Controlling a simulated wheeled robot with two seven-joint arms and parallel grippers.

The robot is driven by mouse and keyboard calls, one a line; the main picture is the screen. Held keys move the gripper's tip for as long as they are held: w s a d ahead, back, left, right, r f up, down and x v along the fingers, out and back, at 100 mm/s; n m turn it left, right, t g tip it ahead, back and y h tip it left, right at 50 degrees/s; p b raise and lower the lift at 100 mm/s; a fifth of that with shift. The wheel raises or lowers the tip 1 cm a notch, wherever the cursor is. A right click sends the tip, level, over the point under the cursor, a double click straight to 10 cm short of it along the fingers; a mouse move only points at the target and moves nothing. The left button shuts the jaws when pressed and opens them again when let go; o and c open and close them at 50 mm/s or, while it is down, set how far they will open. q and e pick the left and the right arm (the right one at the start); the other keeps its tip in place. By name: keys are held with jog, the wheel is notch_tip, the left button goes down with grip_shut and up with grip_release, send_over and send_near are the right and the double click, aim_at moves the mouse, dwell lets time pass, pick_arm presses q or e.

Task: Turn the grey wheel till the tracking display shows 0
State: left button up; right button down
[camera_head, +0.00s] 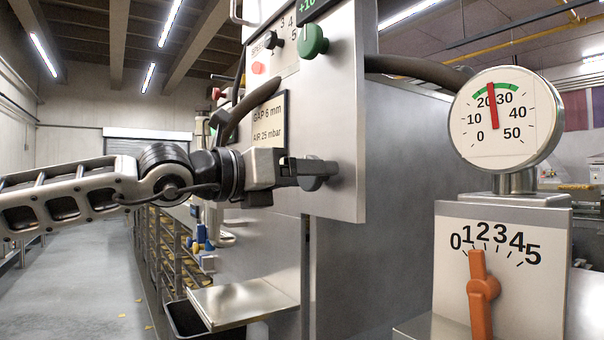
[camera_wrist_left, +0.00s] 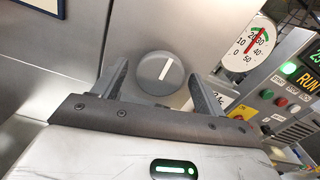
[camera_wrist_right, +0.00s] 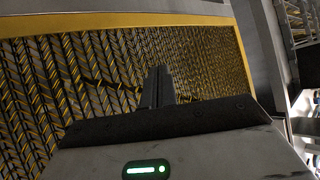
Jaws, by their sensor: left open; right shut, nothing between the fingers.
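The grey wheel (camera_wrist_left: 157,73) is a round knob with a white line, tilted slightly right of upright in the left wrist view. In the head view the wheel (camera_head: 311,181) is low on the steel panel, partly hidden by my left gripper (camera_head: 322,168). My left gripper is open, one finger on each side of the wheel; I cannot tell whether they touch it. A dark display with green figures (camera_head: 309,8), apparently the tracking display, is cut off at the top and seems to start with +10. My right gripper (camera_wrist_right: 158,86) is shut and empty.
A green knob (camera_head: 313,41) and a sign (camera_head: 268,122) are on the panel above. A dial gauge (camera_head: 498,117) and an orange lever (camera_head: 481,290) on a 0 to 5 scale stand at right. A yellow-framed rack (camera_wrist_right: 110,75) is before my right gripper.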

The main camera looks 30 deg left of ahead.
pick_arm(q)
jog(key=c, duration=1)
